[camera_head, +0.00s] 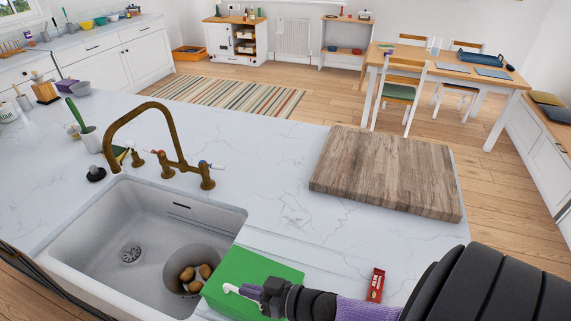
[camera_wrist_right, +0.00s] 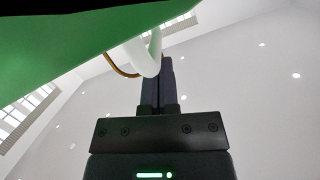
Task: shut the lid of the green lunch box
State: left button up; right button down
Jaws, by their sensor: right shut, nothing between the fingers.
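The green lunch box (camera_head: 262,268) is beside the sink at the bottom of the head view; its broad green face shows and my right arm covers part of it. I cannot tell exactly how far its lid is open. My right gripper (camera_head: 238,290) is at its near side, shut and empty, with its tips by a white loop-shaped part. In the right wrist view the green face (camera_wrist_right: 60,40) slants across the upper left, and the white loop (camera_wrist_right: 146,52) is close to the shut fingers (camera_wrist_right: 161,75). My left gripper is out of view.
The sink (camera_head: 120,215) with a grey bowl (camera_head: 176,272) of brown food lies left of the box. A brass tap (camera_head: 165,125) stands behind it. A red packet (camera_head: 376,285) lies right of the box, and a thick wooden board (camera_head: 385,172) farther back. Counter between is clear.

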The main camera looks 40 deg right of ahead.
jog(key=shift+r+p, duration=0.4)
notch_tip(320, 180, up, 3)
jog(key=p, duration=0.3)
jog(key=shift+w+d+r, duration=0.15)
jog(key=v, duration=1)
jog(key=shift+p, duration=0.4)
